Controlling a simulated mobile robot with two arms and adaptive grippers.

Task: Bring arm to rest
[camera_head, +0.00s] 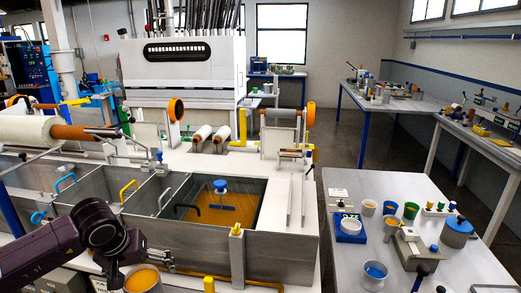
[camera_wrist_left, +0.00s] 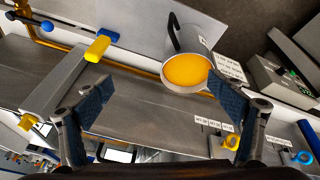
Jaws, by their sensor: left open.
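My left arm (camera_head: 40,258) reaches in from the left in the head view, over the front edge of the resin bath. My left gripper (camera_head: 163,259) is open and empty, close by a metal pot of orange liquid (camera_head: 142,279). In the left wrist view the two fingers of the gripper (camera_wrist_left: 162,92) stand wide apart. The pot (camera_wrist_left: 187,72) with its black handle shows beyond the fingertips, nearer the right finger. I cannot tell whether that finger touches it. My right gripper is not in view.
The bath (camera_head: 262,262) has metal walls and an orange-filled basin (camera_head: 235,208) with a blue-handled tool (camera_head: 221,189). A yellow valve handle (camera_wrist_left: 97,48) stands left of the pot. A side table (camera_head: 450,265) at right carries cups (camera_head: 368,207) and a scale (camera_head: 348,228).

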